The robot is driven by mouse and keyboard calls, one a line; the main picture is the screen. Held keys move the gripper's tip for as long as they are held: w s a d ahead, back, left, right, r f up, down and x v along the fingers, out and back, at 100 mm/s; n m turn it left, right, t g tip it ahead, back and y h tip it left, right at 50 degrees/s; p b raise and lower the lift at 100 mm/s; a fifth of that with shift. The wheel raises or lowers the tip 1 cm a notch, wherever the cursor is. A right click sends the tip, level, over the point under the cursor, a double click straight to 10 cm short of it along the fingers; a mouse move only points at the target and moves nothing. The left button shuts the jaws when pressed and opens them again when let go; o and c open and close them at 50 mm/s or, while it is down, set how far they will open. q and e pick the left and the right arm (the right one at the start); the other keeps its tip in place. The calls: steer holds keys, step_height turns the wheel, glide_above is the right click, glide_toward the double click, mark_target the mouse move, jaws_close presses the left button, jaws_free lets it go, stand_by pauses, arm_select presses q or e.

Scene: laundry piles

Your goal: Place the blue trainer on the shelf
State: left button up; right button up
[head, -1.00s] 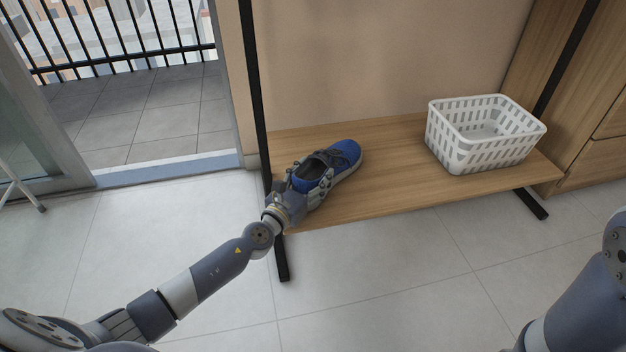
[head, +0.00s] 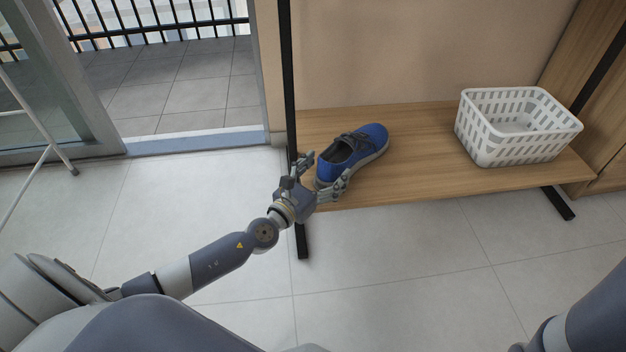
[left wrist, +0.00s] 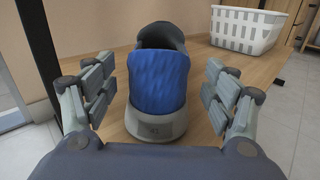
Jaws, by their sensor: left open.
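The blue trainer (head: 358,152) rests upright on the wooden shelf (head: 420,135), near its left end, with its toe pointing to the back right. It has a dark opening and a pale sole. My left gripper (head: 325,172) is open at the trainer's heel, at the shelf's front left. In the left wrist view the trainer's heel (left wrist: 158,88) sits between the spread fingers (left wrist: 158,100), with a gap on each side. My right gripper is out of view; only part of my right arm shows at the lower right.
A white slatted basket (head: 515,130) stands on the right part of the shelf. A black upright post (head: 288,80) stands at the shelf's left end, close to my left gripper. A wooden cabinet is at the far right. The tiled floor (head: 400,270) in front is clear.

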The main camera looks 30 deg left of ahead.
arm_select(q)
steer(key=shift+s+a, duration=0.2)
steer(key=shift+s, duration=0.8)
steer(key=shift+s+a, duration=0.15)
steer(key=shift+s, duration=0.85)
steer(key=shift+s+a, duration=0.2)
steer(key=shift+s, duration=0.8)
